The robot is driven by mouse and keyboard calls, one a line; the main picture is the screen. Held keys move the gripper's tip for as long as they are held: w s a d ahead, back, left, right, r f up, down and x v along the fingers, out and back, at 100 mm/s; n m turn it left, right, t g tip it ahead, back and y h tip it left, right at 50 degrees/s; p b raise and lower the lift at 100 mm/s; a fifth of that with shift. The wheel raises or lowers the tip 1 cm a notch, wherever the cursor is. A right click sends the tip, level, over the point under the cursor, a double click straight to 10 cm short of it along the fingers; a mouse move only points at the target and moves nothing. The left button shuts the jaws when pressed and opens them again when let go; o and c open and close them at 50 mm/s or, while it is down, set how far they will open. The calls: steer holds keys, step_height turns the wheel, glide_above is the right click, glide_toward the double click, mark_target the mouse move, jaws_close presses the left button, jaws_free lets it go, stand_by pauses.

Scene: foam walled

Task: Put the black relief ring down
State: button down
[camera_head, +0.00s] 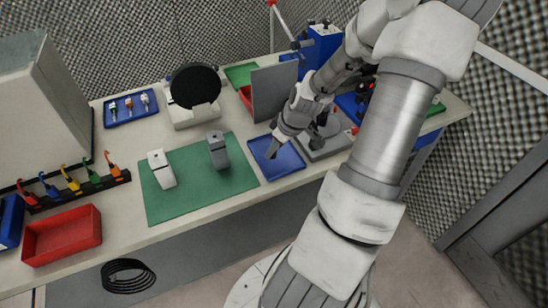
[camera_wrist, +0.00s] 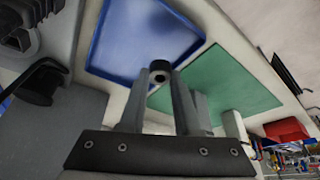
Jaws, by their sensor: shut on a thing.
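My gripper (camera_wrist: 162,82) is shut on the black relief ring (camera_wrist: 160,65), a small dark ring with a round hole, held at the fingertips in the wrist view. In the head view my gripper (camera_head: 272,152) is over the left part of the blue tray (camera_head: 290,168); the ring is too small to make out there. In the wrist view the blue tray (camera_wrist: 130,35) lies beyond the fingertips, and the ring appears near its lower edge. I cannot tell how high the ring is above the tray or table.
A green mat (camera_head: 205,190) with a white device (camera_head: 160,168) and a grey device (camera_head: 218,150) lies left of the tray. A grey upright panel (camera_head: 275,92) stands behind. A grey fixture (camera_head: 325,145) is close on the right. A red bin (camera_head: 62,236) sits at the front left.

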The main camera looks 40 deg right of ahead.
mark_target(274, 165)
step_height(274, 165, down, 4)
steer(key=shift+b, duration=0.35)
steer(key=c, duration=0.9)
jaws_free()
steer(key=p+v, duration=0.3)
steer(key=v, duration=0.9)
steer(key=shift+d, duration=0.1)
